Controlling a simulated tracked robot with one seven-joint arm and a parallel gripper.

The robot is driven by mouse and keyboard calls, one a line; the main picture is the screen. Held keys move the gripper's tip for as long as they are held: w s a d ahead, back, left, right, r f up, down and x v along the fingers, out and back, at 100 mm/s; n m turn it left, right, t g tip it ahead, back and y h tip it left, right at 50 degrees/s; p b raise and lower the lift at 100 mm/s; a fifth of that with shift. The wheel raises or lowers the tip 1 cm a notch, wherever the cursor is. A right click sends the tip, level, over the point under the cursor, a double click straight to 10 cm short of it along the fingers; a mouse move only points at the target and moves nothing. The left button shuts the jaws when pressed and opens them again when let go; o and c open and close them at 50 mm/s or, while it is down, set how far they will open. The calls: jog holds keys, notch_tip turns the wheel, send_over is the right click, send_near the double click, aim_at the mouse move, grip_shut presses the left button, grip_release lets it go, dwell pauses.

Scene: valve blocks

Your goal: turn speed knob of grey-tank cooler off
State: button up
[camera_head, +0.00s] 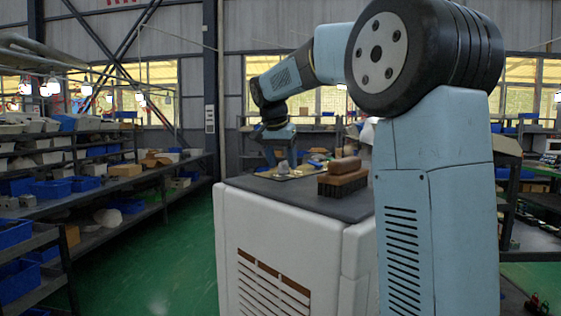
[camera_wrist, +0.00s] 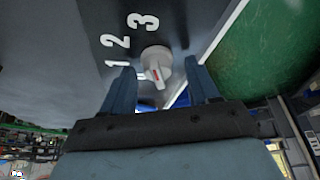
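In the wrist view a pale round knob (camera_wrist: 156,56) with a raised grip and a short red mark sits on a dark grey panel (camera_wrist: 75,45). White digits 1, 2 and 3 (camera_wrist: 117,41) curve around its left and upper-left side. The red mark lies on the part of the grip towards my gripper, away from the 3. No off label can be read. My gripper (camera_wrist: 159,68) is open, with one finger on each side of the knob and gaps visible. In the head view my gripper (camera_head: 274,150) is small, beyond the cabinet top; the knob is not clear there.
A white cabinet (camera_head: 290,235) with louvres and a dark top stands in front of me. A brown-handled brush (camera_head: 343,178) and a small grey piece (camera_head: 283,167) are on top. Loaded shelves (camera_head: 90,205) line the left. Green floor (camera_head: 165,260) is free between.

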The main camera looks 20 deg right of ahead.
jog(key=v, duration=1.3)
jog(key=shift+a+r, duration=0.2)
jog(key=shift+r, duration=0.1)
